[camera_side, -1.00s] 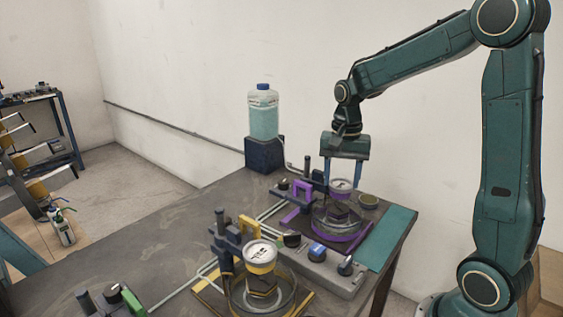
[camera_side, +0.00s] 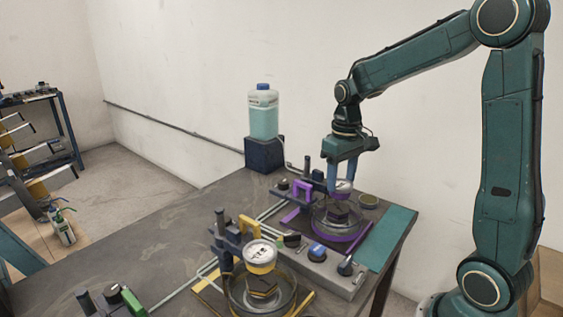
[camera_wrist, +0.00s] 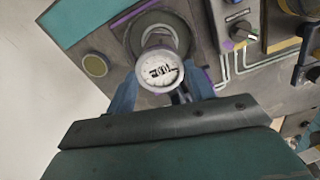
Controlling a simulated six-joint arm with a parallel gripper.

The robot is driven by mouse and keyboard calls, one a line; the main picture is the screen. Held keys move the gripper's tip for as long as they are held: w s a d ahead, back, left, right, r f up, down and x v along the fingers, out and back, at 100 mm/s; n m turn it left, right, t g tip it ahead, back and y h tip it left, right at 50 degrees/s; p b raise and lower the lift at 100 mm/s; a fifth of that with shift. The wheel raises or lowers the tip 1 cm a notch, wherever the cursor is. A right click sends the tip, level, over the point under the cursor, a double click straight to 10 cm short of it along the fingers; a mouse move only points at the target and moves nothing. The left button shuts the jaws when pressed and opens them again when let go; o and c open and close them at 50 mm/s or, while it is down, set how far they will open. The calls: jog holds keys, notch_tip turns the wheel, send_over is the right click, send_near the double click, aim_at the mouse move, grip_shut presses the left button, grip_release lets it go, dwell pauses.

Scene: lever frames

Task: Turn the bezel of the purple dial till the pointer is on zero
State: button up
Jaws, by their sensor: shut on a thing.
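I cannot tell which mark is the pointer or where zero lies. My gripper (camera_side: 341,184) points down over the dial, one blue finger on each side, shut on its bezel. In the wrist view my gripper (camera_wrist: 161,82) has its fingers at the left and right of the dial; their contact points are partly hidden.
A similar yellow dial (camera_side: 260,254) stands nearer the camera. A purple bracket (camera_side: 303,192) is left of the purple dial. A grey box with knobs (camera_side: 317,250) is in front. A teal mat (camera_side: 387,240) lies clear at the right edge.

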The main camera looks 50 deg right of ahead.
aim_at(341, 183)
jog(key=shift+n, duration=0.9)
jog(key=o, duration=0.7)
jog(key=shift+r, duration=0.1)
notch_tip(341, 183, up, 14)
dwell(0.5)
